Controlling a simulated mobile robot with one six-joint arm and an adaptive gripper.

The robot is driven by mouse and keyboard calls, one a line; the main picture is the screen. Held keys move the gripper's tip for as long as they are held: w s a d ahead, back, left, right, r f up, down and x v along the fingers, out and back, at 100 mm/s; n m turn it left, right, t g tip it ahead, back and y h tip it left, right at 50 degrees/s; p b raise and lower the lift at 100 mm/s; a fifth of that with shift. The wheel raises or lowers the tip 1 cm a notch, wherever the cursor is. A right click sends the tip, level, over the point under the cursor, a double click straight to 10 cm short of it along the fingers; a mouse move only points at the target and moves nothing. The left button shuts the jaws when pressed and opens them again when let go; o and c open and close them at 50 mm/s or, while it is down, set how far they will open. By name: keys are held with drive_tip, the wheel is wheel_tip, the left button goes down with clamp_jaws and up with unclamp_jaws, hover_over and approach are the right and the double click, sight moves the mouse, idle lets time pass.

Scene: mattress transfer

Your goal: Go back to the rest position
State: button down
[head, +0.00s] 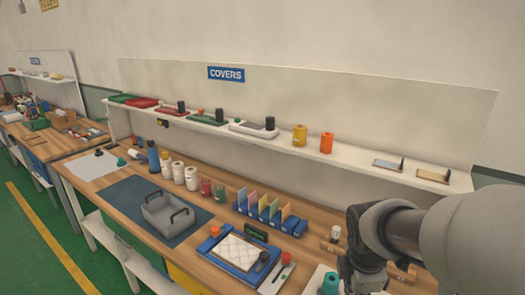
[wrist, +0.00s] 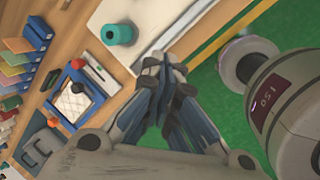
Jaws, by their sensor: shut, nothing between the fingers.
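My gripper (wrist: 163,68) is shut and empty in the wrist view. Its fingertips meet over the edge of a white board, with green floor beside them. In the head view my arm comes in from the right, and the gripper hangs low at the bottom edge, partly cut off. A blue frame with a white quilted mattress pad (head: 238,251) lies on the bench, left of my gripper. The pad also shows in the wrist view (wrist: 74,103).
A teal spool (wrist: 118,34) stands on the white board near my gripper. A grey tray (head: 167,215) sits on a dark mat. A rack of coloured cards (head: 270,210), several bottles and a loaded shelf (head: 350,158) line the back. Green floor (head: 30,250) is clear in front.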

drive_tip(key=s+a+r+m+y, duration=0.1)
drive_tip(key=s+a+r+m, duration=0.2)
drive_tip(key=s+m, duration=0.5)
drive_tip(key=s+a+r+m+t+b, duration=0.1)
drive_tip(key=s+a+r+m, duration=0.2)
drive_tip(key=s+m, duration=0.5)
drive_tip(key=shift+s+a+m+t+y, duration=0.3)
drive_tip(key=shift+a+m+y, duration=0.1)
drive_tip(key=shift+m, duration=0.3)
